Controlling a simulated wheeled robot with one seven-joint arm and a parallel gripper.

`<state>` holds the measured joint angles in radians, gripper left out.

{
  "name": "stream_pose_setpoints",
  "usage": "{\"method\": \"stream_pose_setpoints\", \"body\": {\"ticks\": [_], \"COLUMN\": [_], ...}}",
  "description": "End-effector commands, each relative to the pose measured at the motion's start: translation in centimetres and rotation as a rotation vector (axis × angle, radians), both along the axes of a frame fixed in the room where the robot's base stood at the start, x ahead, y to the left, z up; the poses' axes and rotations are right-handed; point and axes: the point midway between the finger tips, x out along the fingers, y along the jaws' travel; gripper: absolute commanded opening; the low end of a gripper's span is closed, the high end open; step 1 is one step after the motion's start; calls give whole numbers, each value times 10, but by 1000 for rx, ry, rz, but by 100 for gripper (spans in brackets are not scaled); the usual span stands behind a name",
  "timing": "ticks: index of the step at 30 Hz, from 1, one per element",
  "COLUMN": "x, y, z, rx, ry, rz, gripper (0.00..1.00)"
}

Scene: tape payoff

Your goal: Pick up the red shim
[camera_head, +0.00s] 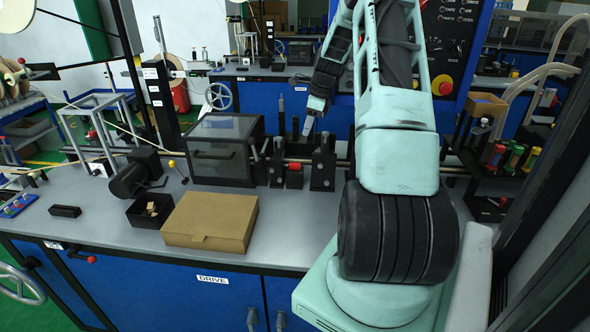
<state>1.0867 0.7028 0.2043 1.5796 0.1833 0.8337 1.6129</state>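A cardboard box (211,222) and a black bin (150,211) with small tan pieces stand at the bench front. A clear-lidded housing (222,150) is left of the fixture. Coloured cylinders (514,158) stand at right. Bare bench lies in front of the fixture.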

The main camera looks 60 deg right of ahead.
Motion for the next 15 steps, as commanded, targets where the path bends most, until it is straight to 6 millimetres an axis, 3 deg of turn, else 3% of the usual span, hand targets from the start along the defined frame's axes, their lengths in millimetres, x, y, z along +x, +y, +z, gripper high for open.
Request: {"method": "stream_pose_setpoints", "body": {"ticks": [9, 15], "x": [15, 19], "y": [9, 11], "z": [-60, -76], "rx": [3, 1], "ry": [2, 0], "rz": [3, 3], "gripper": [29, 29]}}
